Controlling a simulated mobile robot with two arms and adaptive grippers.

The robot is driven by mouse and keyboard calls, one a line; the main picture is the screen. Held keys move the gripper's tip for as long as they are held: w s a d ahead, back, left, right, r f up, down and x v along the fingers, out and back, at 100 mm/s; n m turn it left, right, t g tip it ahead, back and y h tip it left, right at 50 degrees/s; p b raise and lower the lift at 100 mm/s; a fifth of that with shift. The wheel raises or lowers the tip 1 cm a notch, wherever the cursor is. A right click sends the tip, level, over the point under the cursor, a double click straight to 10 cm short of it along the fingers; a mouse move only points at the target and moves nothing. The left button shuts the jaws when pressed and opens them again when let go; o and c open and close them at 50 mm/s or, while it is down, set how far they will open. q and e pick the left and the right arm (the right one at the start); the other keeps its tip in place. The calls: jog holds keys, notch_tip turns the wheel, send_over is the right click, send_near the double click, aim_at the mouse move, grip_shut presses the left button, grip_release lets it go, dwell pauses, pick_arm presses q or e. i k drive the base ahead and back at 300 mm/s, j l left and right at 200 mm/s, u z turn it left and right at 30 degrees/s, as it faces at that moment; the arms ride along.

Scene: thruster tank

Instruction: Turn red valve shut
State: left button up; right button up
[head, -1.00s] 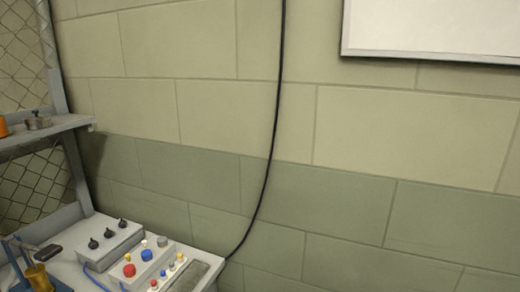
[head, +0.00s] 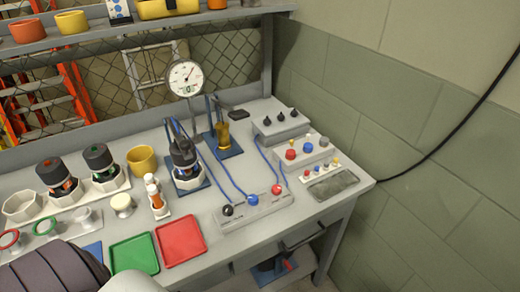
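A small red-rimmed round handwheel (head: 9,240), likely the red valve, is at the left edge of the head view, on the workbench (head: 225,190). A green-rimmed handwheel (head: 45,224) stands just right of it. Whether the red one is open or shut cannot be told. Neither of my grippers is in view. A dark ribbed part and a pale rounded part, likely of my own arm, cover the bench's near left corner.
A green tray (head: 134,254) and a red tray (head: 180,241) lie at the front. Behind are a yellow mug (head: 141,160) and a dial gauge (head: 186,78). Control boxes with knobs (head: 253,208) fill the right side. A shelf (head: 140,27) spans the back; a wall is at right.

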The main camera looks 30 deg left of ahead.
aim_at(276, 190)
jog(key=i+j+u, duration=0.15)
jog(key=u, duration=0.9)
jog(key=k, duration=0.15)
jog(key=l+u, duration=0.05)
